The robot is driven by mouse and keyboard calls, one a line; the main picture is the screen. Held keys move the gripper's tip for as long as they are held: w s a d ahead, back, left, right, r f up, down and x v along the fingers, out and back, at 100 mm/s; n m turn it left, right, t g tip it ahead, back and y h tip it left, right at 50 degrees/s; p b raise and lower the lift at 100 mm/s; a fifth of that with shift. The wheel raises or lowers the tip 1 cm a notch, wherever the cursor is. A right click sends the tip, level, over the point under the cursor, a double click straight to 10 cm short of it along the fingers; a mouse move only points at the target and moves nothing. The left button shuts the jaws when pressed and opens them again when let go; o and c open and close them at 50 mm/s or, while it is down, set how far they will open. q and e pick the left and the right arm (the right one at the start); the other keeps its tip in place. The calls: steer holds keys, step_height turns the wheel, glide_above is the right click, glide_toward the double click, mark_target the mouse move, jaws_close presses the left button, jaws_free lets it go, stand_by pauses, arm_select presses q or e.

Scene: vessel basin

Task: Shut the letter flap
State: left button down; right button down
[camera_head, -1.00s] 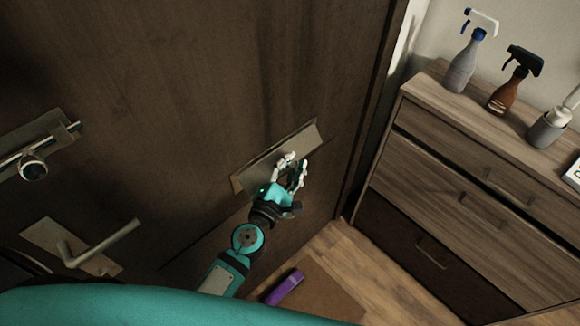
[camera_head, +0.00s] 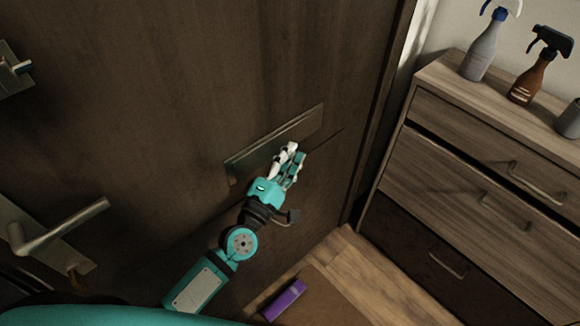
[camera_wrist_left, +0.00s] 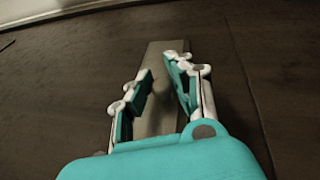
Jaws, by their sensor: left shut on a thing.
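The letter flap (camera_head: 255,157) is a long grey metal plate low on the dark wooden door (camera_head: 190,70). In the head view it looks close to flat against the door; any small gap is too dark to tell. My left gripper (camera_head: 291,160), teal with white joints, is at the plate's lower edge, right of its middle. It is shut on the letter flap, and its fingers cover part of the plate. In the left wrist view the plate (camera_wrist_left: 160,75) shows between the two fingers (camera_wrist_left: 165,90). My right gripper is not in view.
A lever handle (camera_head: 60,228) sticks out of the door at the left, with a lock plate (camera_head: 12,72) above it. A wooden drawer chest (camera_head: 470,170) with spray bottles (camera_head: 484,45) stands at the right. A purple object (camera_head: 284,300) lies on the floor mat.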

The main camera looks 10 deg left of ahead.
arm_select(q)
steer(key=shift+w+a+r+m+b, duration=0.25)
steer(key=shift+a+r+m+b, duration=0.1)
steer(key=shift+m+b, duration=0.3)
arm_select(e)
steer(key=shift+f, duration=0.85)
arm_select(q)
steer(key=shift+h, duration=0.4)
steer(key=c, duration=1.2)
jaws_free()
steer(key=shift+o, duration=0.3)
steer(key=shift+f, duration=0.2)
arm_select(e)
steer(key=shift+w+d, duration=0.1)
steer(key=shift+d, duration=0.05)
arm_select(q)
steer(key=shift+s+f, duration=0.15)
steer(key=shift+s, duration=0.05)
steer(key=v, duration=1.1)
steer(key=shift+s, duration=0.4)
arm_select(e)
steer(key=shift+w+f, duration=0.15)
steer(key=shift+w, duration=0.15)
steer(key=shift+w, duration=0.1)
